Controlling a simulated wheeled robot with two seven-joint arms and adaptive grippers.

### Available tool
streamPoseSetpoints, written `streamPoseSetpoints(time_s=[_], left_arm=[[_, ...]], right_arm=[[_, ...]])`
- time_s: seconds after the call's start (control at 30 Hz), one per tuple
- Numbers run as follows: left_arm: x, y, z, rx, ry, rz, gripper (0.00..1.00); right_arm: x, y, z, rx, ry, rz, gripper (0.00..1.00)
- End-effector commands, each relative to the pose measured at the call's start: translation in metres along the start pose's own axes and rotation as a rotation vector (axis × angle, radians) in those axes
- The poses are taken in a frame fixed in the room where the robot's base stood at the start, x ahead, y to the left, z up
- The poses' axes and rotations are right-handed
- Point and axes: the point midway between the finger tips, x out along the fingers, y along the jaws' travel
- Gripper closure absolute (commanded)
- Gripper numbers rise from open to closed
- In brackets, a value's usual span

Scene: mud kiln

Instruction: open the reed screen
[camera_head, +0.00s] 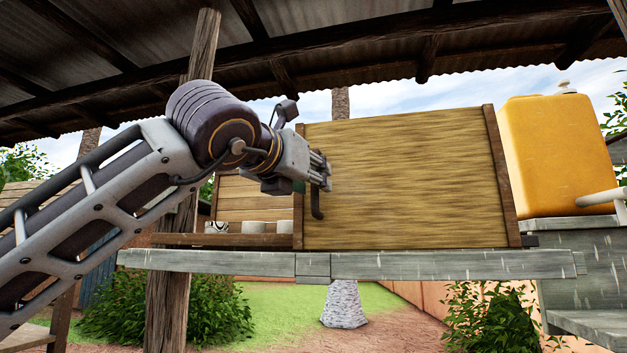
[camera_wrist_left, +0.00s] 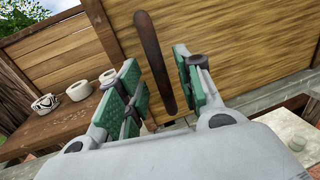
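The reed screen (camera_head: 410,175) is a straw-coloured panel between dark wooden side posts, covering the right part of a raised cabinet. Its dark upright handle (camera_head: 317,208) is near the screen's left edge. My left gripper (camera_head: 321,171) is at the handle and hides its upper part in the head view. In the left wrist view the gripper (camera_wrist_left: 157,62) is open, its green-padded fingers apart on either side of the handle (camera_wrist_left: 149,35). A gap shows between the handle and the finger pads. The screen (camera_wrist_left: 235,45) fills the background there. My right gripper is not in view.
Left of the screen is an open bay with a patterned cup (camera_head: 217,227) and two pale cups on its floor. A grey ledge (camera_head: 420,265) runs below. A yellow container (camera_head: 557,155) stands right of the screen, and a wooden post (camera_head: 187,200) stands at left.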

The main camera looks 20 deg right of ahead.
Motion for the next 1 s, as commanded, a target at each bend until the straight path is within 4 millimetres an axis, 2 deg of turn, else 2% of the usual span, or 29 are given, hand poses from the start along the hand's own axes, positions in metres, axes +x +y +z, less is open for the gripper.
streamPoseSetpoints(time_s=[0.7, 1.0], left_arm=[[-0.088, 0.001, 0.000, 0.000, 0.000, 0.001, 0.65], [-0.100, 0.000, -0.001, 0.000, 0.000, 0.000, 0.65]], right_arm=[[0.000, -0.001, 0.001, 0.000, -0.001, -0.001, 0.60], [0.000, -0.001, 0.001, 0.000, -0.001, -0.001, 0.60]])
